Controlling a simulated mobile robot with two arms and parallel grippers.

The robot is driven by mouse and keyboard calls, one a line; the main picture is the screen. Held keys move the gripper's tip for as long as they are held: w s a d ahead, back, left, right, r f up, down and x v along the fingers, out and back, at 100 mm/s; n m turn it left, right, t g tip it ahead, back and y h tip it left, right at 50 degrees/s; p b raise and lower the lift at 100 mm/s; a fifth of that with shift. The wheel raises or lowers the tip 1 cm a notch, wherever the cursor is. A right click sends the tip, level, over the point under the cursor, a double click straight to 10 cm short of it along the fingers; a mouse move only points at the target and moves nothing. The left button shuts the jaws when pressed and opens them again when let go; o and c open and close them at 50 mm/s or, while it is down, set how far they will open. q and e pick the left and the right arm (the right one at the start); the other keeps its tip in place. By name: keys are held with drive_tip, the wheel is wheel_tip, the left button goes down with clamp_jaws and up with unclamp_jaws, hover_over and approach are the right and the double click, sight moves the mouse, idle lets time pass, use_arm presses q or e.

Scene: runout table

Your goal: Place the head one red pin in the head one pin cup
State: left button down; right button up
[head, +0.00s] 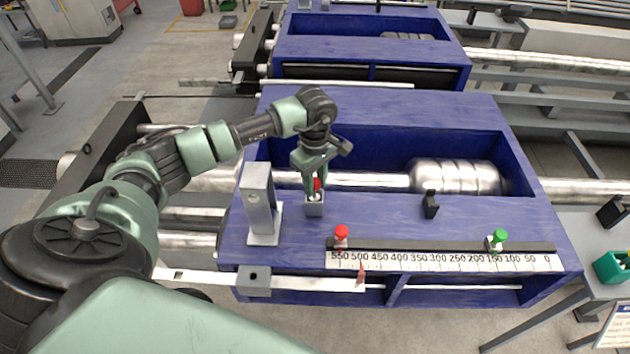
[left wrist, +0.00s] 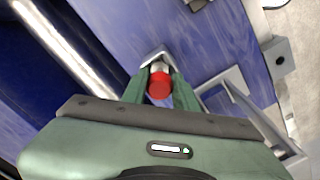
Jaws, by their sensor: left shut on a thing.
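My left gripper (head: 317,182) is shut on a red pin (head: 318,185), pointing down over the blue bench. In the left wrist view the red head of this pin (left wrist: 159,87) sits between the two green fingers. The small grey square pin cup (head: 314,208) stands on the bench directly below the gripper. The pin's lower end is at the cup's mouth; I cannot tell how far inside it is. In the left wrist view part of the cup's rim (left wrist: 154,55) shows just beyond the pin. My right gripper is not in view.
A grey upright bracket (head: 258,200) stands close left of the cup. Another red pin (head: 341,234) and a green pin (head: 498,238) stand at the black rail above the number scale (head: 440,262). A small black block (head: 431,205) stands right. A metal roller (head: 455,177) lies behind in the recess.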

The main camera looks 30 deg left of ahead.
use_arm(q)
drive_tip(key=shift+f, duration=0.2)
drive_tip(key=c, duration=1.1)
unclamp_jaws()
drive_tip(key=shift+r, duration=0.15)
drive_tip(key=shift+r, duration=0.2)
wheel_tip(320, 180, up, 12)
drive_tip(key=b, duration=0.3)
drive_tip(key=shift+b, duration=0.4)
drive_tip(key=shift+f, duration=0.15)
